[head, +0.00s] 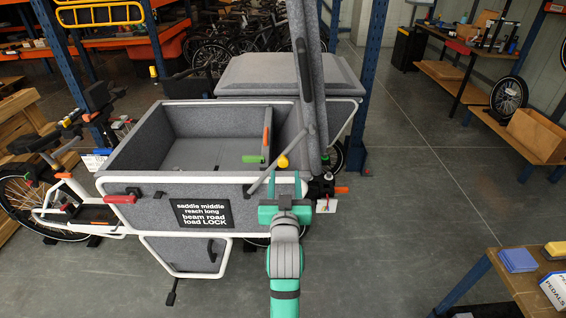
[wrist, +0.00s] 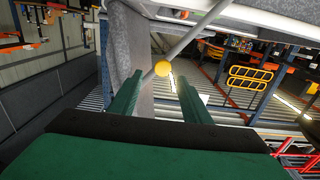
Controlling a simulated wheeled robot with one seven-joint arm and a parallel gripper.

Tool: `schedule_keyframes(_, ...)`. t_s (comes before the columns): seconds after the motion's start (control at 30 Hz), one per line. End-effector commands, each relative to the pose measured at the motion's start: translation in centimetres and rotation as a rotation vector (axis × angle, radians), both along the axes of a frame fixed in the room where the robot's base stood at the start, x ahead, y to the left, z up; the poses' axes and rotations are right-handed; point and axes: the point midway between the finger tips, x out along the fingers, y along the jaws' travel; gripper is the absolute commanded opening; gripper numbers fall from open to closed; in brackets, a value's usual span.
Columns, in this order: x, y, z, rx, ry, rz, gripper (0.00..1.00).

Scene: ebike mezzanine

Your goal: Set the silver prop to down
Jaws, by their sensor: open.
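The silver prop (head: 262,181) is a thin grey rod that slants up to the right from the cargo box rim toward the raised lid (head: 311,95) of the grey e-bike box. A yellow knob (head: 283,161) sits on the rod. My gripper (head: 286,184) is just below the knob in the head view, with its fingers pointing at it. In the wrist view, my gripper (wrist: 160,80) is open and empty. The yellow knob (wrist: 162,69) shows between the fingertips, and the silver prop (wrist: 195,30) runs diagonally behind it. I cannot tell whether the fingers touch it.
The cargo box (head: 150,190) carries a black label, a red handle (head: 120,199) and a green handle (head: 252,159). A second grey box (head: 290,75) stands behind. A blue rack post (head: 371,70) is close on the right. The floor at right is clear up to a bench (head: 522,284).

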Motion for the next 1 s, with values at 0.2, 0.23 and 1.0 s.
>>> schedule_keyframes(0.2,4.1,0.5,0.0,0.000,0.000,0.007,0.44)
schedule_keyframes(0.23,4.6,0.6,0.0,0.000,0.000,0.008,0.44)
schedule_keyframes(1.0,8.1,0.4,-0.1,0.000,0.000,0.006,0.17)
